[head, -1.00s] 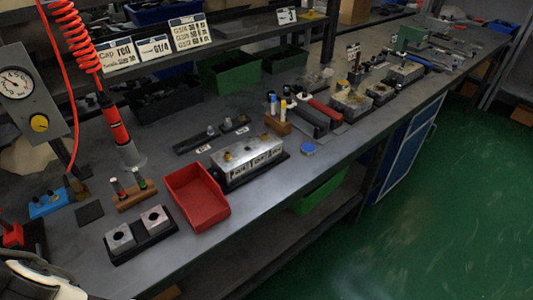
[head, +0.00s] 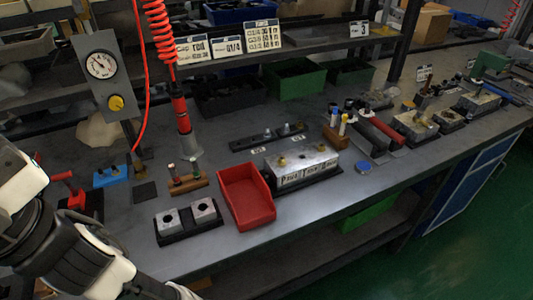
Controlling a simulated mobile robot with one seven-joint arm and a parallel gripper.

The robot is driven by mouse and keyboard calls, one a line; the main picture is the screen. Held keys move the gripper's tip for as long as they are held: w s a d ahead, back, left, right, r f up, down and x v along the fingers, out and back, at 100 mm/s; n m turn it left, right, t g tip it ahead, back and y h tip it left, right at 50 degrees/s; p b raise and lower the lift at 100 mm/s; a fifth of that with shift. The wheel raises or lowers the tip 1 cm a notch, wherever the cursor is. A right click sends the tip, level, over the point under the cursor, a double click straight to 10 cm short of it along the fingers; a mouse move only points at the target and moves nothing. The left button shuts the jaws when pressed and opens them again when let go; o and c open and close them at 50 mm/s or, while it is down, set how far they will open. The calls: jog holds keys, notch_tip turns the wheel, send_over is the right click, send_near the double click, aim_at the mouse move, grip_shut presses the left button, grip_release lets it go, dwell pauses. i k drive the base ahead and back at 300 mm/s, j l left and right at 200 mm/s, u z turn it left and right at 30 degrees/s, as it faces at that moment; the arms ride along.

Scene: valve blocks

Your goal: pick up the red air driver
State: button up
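The red air driver (head: 181,112) hangs upright from a coiled red hose (head: 158,35) at the left of the bench. Its body is red and black, with a grey lower end (head: 189,147) just behind a small wooden block. My arm enters at the lower left, in front of the bench. My gripper is not clearly visible; the arm runs out of the picture at the bottom edge. Nothing of mine touches the driver.
A red bin (head: 246,197), a black base with two metal blocks (head: 188,218) and a wooden block with pins (head: 188,182) stand near the driver. A gauge panel (head: 104,75) stands left. A metal valve block (head: 302,167) sits right of the bin.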

aim_at(177, 94)
jog(key=i+l, duration=0.1)
jog(key=l, duration=0.15)
jog(key=i+l, duration=0.15)
jog(key=u, duration=0.4)
jog(key=l+u, duration=0.15)
jog(key=u, duration=0.65)
jog(key=l+u, duration=0.1)
jog(key=u, duration=0.7)
jog(key=k+l, duration=0.05)
